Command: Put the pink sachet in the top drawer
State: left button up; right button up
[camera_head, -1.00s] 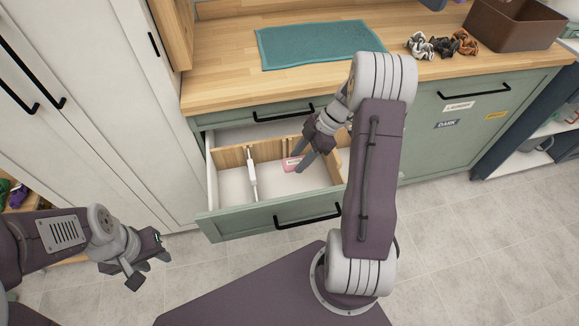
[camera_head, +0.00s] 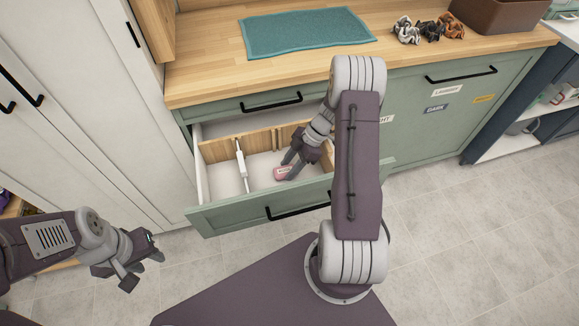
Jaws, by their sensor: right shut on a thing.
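The pink sachet (camera_head: 284,172) shows in the open lower drawer, or just above its floor; I cannot tell if it touches. My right gripper (camera_head: 288,164) reaches down into that drawer and is shut on the sachet. The top drawer (camera_head: 225,110), with a black handle, is closed just under the countertop. The open lower drawer (camera_head: 225,219) has a green front and wooden dividers. My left gripper (camera_head: 144,269) is empty and open, out over the floor at the left.
A white slim object (camera_head: 241,165) stands in the open drawer, left of the sachet. A teal towel (camera_head: 305,32), several scrunchies (camera_head: 428,31) and a brown bin (camera_head: 495,12) are on the countertop. A white cabinet (camera_head: 90,130) stands left. Grey floor is clear at right.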

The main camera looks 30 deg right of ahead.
jog(key=shift+f, duration=0.15)
jog(key=o, duration=1.4)
jog(key=shift+c, duration=0.2)
jog(key=shift+r, duration=0.2)
jog(key=p+v, duration=0.2)
jog(key=v, duration=1)
jog(key=shift+a, duration=0.1)
